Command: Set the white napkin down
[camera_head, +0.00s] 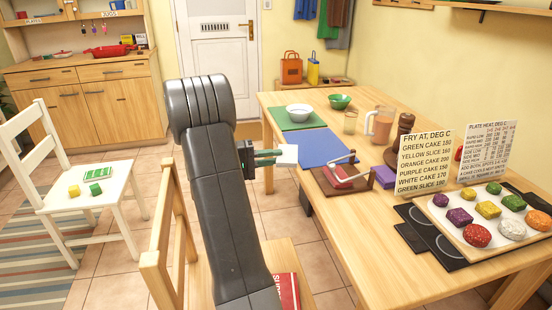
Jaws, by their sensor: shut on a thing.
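My gripper (268,156) is shut on the white napkin (287,156), a small white square at its fingertips. In the picture the napkin overlaps the table's left edge and the left end of the blue mat (328,148). I cannot tell from this one view how high it is or whether it touches anything. The wooden table (350,230) stands to the right of my arm.
A green mat (281,117) with a white bowl (299,113) lies behind the blue mat. A chair (160,265) stands close to my arm.

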